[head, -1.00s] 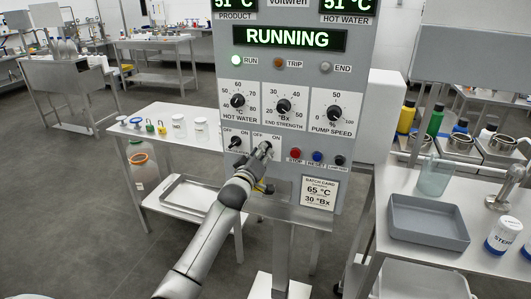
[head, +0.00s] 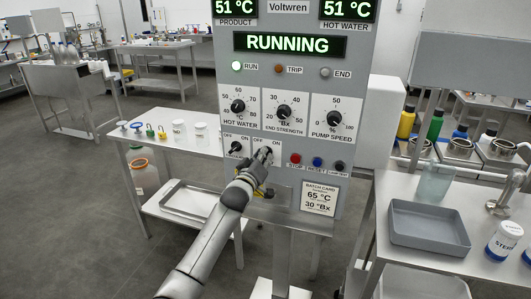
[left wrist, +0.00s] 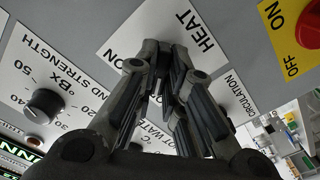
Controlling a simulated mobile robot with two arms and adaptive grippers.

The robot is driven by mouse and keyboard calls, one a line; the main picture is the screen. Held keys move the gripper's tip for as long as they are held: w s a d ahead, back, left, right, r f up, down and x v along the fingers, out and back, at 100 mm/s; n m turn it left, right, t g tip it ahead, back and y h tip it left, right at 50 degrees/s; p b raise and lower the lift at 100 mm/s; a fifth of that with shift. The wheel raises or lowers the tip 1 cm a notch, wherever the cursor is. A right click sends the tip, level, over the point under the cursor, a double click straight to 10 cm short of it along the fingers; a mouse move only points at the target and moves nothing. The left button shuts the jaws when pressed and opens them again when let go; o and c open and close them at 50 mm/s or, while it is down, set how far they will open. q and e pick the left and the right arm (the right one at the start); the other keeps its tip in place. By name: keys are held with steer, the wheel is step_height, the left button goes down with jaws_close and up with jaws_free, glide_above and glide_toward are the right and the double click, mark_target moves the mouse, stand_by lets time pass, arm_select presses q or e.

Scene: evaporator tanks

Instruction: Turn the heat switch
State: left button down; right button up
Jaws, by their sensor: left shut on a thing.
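The grey control panel (head: 352,80) stands in the middle of the head view. The heat switch sits on its lower left, under OFF and ON marks, mostly hidden by my left gripper (head: 264,154). In the left wrist view the white HEAT plate (left wrist: 150,25) shows behind the fingers. There my left gripper (left wrist: 168,60) is closed with its fingertips at the plate, shut on the heat switch. The switch itself is hidden between the fingers, so I cannot tell which way it points. My right gripper is not in view.
Next to it on the left is the circulation switch (head: 236,148). Red (head: 295,158), blue (head: 317,162) and black buttons lie to the right. Dials (head: 285,111) sit above.

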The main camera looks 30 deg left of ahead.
arm_select(q)
steer(key=shift+m, duration=0.3)
steer(key=shift+m, duration=1)
steer(key=shift+p, duration=0.3)
steer(key=shift+m, duration=1)
steer(key=shift+f+m+p, duration=0.1)
steer(key=shift+m+p, duration=0.25)
steer(key=shift+m, duration=0.65)
